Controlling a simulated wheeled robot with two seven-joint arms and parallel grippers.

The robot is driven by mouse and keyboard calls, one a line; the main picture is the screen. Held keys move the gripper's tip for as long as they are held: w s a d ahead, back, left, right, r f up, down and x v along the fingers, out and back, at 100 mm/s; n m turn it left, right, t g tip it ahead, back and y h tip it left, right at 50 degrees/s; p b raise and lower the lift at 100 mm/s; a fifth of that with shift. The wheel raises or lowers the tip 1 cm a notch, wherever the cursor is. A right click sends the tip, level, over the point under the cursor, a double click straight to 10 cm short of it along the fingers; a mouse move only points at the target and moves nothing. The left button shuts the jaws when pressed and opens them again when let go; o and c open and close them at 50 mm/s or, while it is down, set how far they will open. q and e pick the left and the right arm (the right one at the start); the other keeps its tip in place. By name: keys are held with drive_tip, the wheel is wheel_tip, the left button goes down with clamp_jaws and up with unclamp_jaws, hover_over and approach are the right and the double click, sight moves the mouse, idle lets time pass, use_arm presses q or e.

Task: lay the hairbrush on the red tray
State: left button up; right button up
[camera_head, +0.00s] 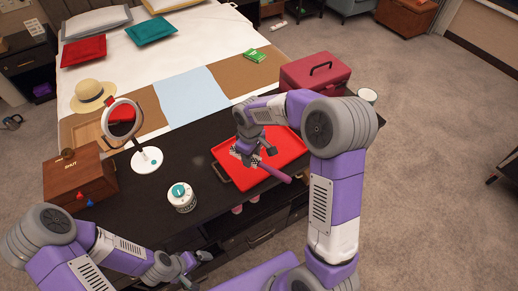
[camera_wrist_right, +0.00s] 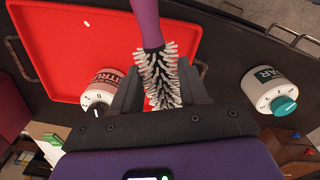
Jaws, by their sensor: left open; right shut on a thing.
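The hairbrush has a purple handle (camera_head: 277,173) and white-and-dark bristles (camera_wrist_right: 160,78). My right gripper (camera_head: 252,155) is shut on its bristled head, as the right wrist view shows, with the handle sticking out past the fingers. The red tray (camera_head: 289,145) lies on the dark counter. In the head view the brush overlaps the tray's front part; whether it touches the tray I cannot tell. The tray also fills the upper left of the right wrist view (camera_wrist_right: 60,50). My left gripper (camera_head: 196,262) is open and empty, low in front of the counter.
A white jar with a teal top (camera_head: 181,197) stands left of the tray. A round mirror (camera_head: 146,160) and a wooden box (camera_head: 80,180) are further left. A red case (camera_head: 315,72) and a white cup (camera_head: 367,95) stand behind the tray. Another labelled jar (camera_wrist_right: 103,95) shows in the wrist view.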

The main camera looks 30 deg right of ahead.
drive_tip(key=w+d+f+n+p, duration=0.1)
drive_tip(key=w+d+n, duration=0.2)
drive_tip(key=d+n, duration=0.85)
drive_tip(key=a+f, duration=0.1)
drive_tip(key=f, duration=0.2)
drive_tip(key=a+f+n+b, duration=0.1)
drive_tip(key=f, duration=0.2)
drive_tip(key=f+n+b, duration=0.1)
drive_tip(key=f, duration=0.2)
drive_tip(key=shift+a+f+n, duration=0.15)
drive_tip(key=shift+a+n, duration=0.1)
drive_tip(key=shift+a, duration=0.15)
drive_tip(key=shift+f, duration=0.2)
drive_tip(key=o, duration=0.8)
drive_tip(key=shift+r, duration=0.1)
